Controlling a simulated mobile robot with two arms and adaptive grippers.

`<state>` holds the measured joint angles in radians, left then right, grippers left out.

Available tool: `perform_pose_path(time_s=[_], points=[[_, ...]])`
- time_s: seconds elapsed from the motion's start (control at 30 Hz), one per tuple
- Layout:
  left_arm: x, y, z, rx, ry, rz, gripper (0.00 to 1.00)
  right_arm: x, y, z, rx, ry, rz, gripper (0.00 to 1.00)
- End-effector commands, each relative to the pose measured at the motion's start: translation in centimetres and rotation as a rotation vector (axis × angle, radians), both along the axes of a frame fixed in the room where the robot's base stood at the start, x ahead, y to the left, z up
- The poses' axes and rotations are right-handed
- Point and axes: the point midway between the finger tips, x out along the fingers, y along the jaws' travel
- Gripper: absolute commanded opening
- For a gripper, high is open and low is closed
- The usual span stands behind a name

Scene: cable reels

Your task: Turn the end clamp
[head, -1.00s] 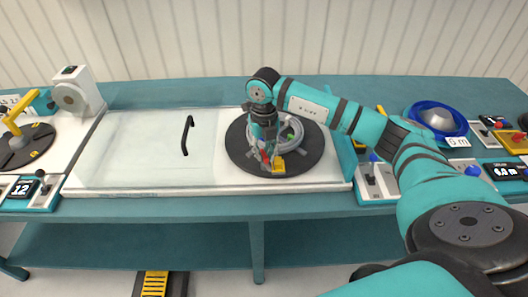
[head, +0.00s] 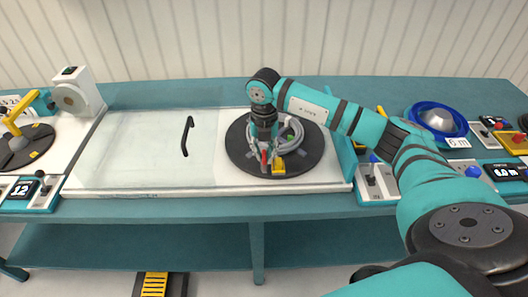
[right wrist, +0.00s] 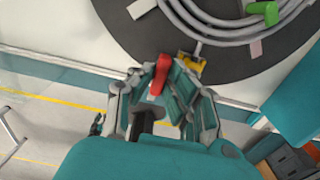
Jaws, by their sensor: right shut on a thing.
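The end clamp has a yellow body (head: 278,167) at the front edge of the dark round turntable (head: 310,162), beside a coil of grey cable (head: 291,131). Its red lever (head: 264,157) stands at the clamp's left. My right gripper (head: 267,160) reaches down from above and is shut on the red lever. In the right wrist view, the red lever (right wrist: 160,74) sits between the fingers, with the yellow body (right wrist: 190,63) just beyond. The fingers partly hide the clamp. My left gripper is not in view.
A clear cover (head: 140,155) with a black handle (head: 186,135) lies left of the turntable. A second turntable (head: 30,150) with a yellow arm is at the far left.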

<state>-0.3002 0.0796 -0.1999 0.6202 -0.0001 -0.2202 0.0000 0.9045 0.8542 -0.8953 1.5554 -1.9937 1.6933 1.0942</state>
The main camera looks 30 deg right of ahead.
Motion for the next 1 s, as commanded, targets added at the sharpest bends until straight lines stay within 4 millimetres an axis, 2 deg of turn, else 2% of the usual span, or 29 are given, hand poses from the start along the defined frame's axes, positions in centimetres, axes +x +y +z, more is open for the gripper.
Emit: perform_pose_path(time_s=[0.13, 0.17, 0.33, 0.67, 0.77, 1.0], points=[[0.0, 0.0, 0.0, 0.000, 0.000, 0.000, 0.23, 0.1, -0.1, 0.2, -0.001, -0.004, -0.004, 0.00], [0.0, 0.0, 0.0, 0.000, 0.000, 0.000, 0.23, 0.1, -0.1, 0.2, -0.001, -0.004, -0.004, 0.14], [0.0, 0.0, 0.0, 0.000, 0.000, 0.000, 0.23, 0.1, -0.1, 0.1, -0.001, -0.003, -0.002, 0.36], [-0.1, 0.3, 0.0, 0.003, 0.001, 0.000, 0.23, 0.1, 0.0, 0.5, -0.001, -0.003, 0.000, 0.36], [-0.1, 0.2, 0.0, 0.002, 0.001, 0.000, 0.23, 0.2, 0.0, 1.7, 0.000, -0.006, -0.001, 0.36], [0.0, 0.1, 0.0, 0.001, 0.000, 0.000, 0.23, 0.2, -0.1, 6.8, 0.000, -0.007, 0.000, 0.36]])
